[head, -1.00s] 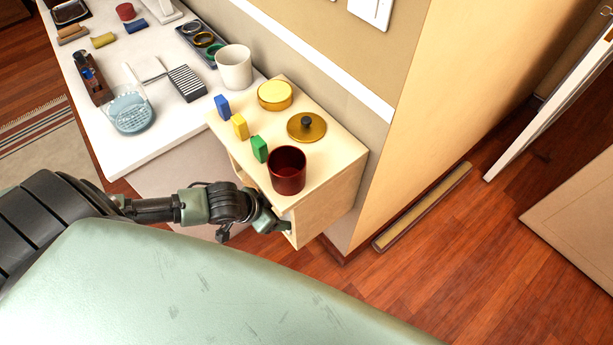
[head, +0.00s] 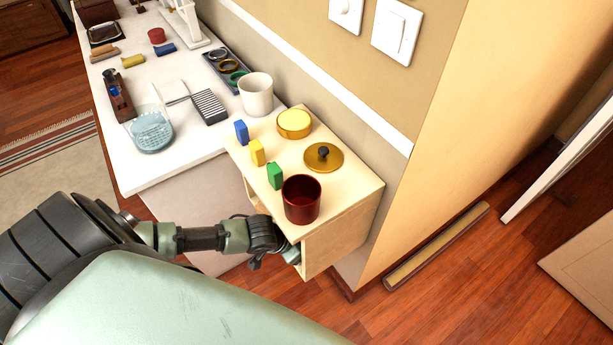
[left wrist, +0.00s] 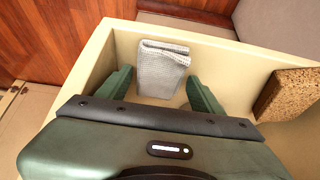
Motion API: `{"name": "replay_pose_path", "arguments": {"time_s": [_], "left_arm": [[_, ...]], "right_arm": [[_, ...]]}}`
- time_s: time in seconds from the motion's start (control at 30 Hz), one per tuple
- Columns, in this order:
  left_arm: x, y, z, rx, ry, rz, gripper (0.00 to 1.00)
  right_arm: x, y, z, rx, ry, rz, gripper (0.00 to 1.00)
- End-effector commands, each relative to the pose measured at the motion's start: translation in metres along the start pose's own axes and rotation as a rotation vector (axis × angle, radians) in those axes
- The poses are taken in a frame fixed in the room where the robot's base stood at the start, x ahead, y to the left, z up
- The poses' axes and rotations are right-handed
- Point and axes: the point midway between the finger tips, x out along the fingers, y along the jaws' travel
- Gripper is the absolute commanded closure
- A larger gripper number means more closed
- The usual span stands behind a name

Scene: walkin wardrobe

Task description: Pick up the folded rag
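The folded rag (left wrist: 162,70) is light grey with a waffle-like weave. In the left wrist view it sits inside the open cubby of a small pale wooden cabinet (head: 340,235). My left gripper (left wrist: 160,92) is open, with one green finger on each side of the rag and a visible gap to each. I cannot tell how deep the fingers reach around it. In the head view the left gripper (head: 292,254) is partly hidden at the cabinet's open front, and the rag is hidden. My right gripper is in neither view.
A brown cork-like block (left wrist: 287,95) lies in the cubby to the right. On the cabinet top stand a dark red cup (head: 301,199), a brass lid (head: 323,157), a round yellow tin (head: 294,124) and small coloured blocks. A white counter (head: 180,165) with several items adjoins it.

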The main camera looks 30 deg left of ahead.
Motion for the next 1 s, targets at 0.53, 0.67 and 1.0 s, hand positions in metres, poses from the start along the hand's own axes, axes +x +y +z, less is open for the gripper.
{"name": "replay_pose_path", "arguments": {"time_s": [0.53,0.67,1.0], "left_arm": [[-0.004,0.0,-0.002,0.0,0.0,0.0,0.84],[-0.014,0.0,-0.008,0.0,0.001,0.001,0.84],[-0.048,0.0,0.056,0.0,-0.008,0.001,0.84]], "right_arm": [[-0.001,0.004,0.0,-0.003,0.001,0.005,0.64],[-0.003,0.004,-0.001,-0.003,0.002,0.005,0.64],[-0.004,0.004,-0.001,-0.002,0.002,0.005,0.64]]}}
